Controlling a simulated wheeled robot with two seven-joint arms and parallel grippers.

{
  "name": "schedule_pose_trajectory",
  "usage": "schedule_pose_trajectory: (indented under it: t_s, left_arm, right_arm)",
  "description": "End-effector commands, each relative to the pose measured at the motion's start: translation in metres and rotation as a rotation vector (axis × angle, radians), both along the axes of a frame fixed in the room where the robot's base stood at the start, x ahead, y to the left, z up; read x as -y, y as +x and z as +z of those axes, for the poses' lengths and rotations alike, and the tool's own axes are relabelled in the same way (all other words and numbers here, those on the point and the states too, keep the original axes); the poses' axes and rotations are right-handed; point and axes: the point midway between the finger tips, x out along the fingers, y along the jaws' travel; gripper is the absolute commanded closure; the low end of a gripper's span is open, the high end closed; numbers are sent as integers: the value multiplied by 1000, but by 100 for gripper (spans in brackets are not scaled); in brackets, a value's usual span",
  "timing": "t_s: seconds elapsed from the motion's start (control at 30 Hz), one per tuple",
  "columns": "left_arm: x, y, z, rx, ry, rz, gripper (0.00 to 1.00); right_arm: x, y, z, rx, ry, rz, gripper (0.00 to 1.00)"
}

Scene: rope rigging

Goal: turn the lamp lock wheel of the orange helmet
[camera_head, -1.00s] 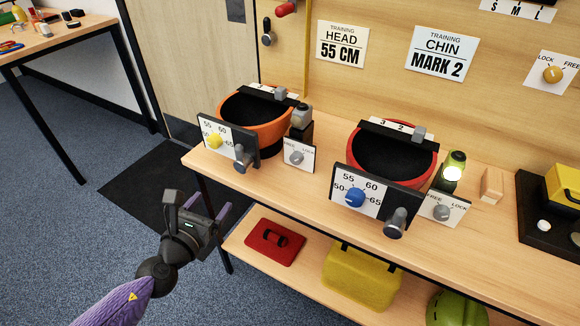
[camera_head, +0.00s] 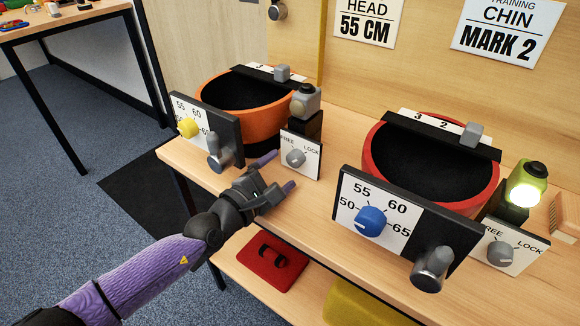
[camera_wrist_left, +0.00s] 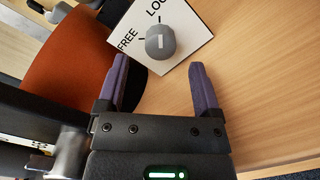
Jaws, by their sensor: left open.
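The orange helmet (camera_head: 275,122) stands at the left of the bench. Its lamp (camera_head: 305,101) is grey and unlit, on a black mount at the helmet's right. Below it a white FREE/LOCK plate (camera_head: 313,168) carries the grey lamp lock wheel (camera_head: 295,158). In the wrist view the wheel (camera_wrist_left: 160,42) has a short white mark; I cannot tell which word it points to. My left gripper (camera_head: 277,173) is open and empty, its purple fingers just in front of the wheel. In the wrist view the wheel sits just beyond the gap between the fingertips (camera_wrist_left: 158,66), apparently untouched.
The orange helmet's dial panel (camera_head: 205,130) with a yellow knob and a grey crank stands close left of my gripper. The red helmet (camera_head: 430,180), with its blue-knob panel and lit lamp (camera_head: 525,185), is at right. A red pad (camera_head: 270,262) lies on the lower shelf.

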Motion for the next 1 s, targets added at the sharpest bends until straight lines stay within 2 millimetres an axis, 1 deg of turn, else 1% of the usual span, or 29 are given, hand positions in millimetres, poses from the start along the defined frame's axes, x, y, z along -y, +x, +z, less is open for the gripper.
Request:
schedule_pose_trajectory:
  t_s: [0.03, 0.2, 0.33, 0.53, 0.57, 0.6, 0.67, 0.7, 0.77, 0.8, 0.87, 0.9, 0.93, 1.0]
  left_arm:
    - [6, 7, -4, -1, -2, 0, 16]
    - [18, 23, -3, -2, -1, -1, 16]
    - [22, 27, -2, -2, -1, 0, 16]
    - [22, 27, 0, -2, -1, 0, 16]
    - [22, 27, 0, -2, -1, 0, 20]
    - [22, 27, 0, -2, -1, 0, 29]
    - [22, 27, -1, -2, -1, 0, 41]
    - [22, 27, -1, -2, -1, 0, 50]
    - [22, 27, -1, -2, -1, 0, 63]
    - [22, 27, -1, -2, -1, 0, 71]
    - [22, 27, -1, -2, -1, 0, 84]
    - [22, 27, -1, -2, -1, 0, 92]
    - [22, 27, -1, -2, -1, 0, 99]
    - [22, 27, -1, -3, -1, 0, 100]
  right_arm:
    - [0, -2, -6, -5, 0, 0, 41]
    - [1, -5, -13, -12, -1, 1, 41]
    - [3, -5, -14, -12, -4, 3, 41]
    - [7, -5, -13, -11, -10, 6, 41]
    - [7, -5, -13, -12, -11, 6, 41]
    - [8, -5, -13, -12, -12, 7, 41]
    - [9, -5, -13, -12, -13, 7, 41]
    - [9, -5, -13, -11, -14, 8, 41]
    - [9, -5, -13, -11, -14, 8, 41]
    - [9, -5, -13, -11, -14, 8, 41]
    - [9, -5, -13, -11, -14, 8, 41]
    - [9, -5, -13, -11, -14, 8, 41]
    - [9, -5, -13, -12, -13, 7, 41]
    - [9, -5, -13, -12, -13, 7, 41]
